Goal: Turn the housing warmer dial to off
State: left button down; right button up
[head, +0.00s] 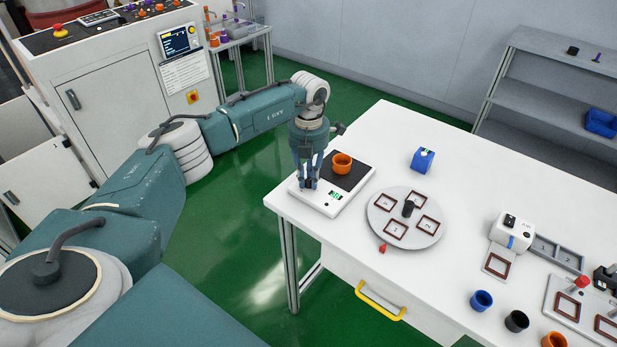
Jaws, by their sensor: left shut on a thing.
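A white unit with a dark top plate, which looks like the housing warmer (325,207), stands at the near left corner of the table. It has a small green display (335,195) on its front edge. An orange cup-shaped housing (342,164) sits upright on the plate. My left gripper (309,184) points down at the unit's front left part, left of the display. Its fingers are shut on a small dark thing there, which appears to be the dial. The fingers mostly hide it, so its setting cannot be read. My right gripper is not in view.
A round grey turntable (374,213) with framed squares stands right of the unit. A blue box (422,160) is behind it. A white device (512,232) and several cups, including a blue cup (481,300), are further right. A yellow drawer handle (380,300) juts out below.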

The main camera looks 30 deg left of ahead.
aim_at(309, 180)
pick_arm(q)
jog(key=shift+w+r+n, duration=0.15)
jog(key=shift+r+n, duration=0.05)
jog(key=shift+n, duration=0.9)
jog(key=c, duration=1.6)
grip_release()
jog(key=shift+f, duration=0.1)
notch_tip(309, 180, up, 12)
jog(key=shift+r, duration=0.1)
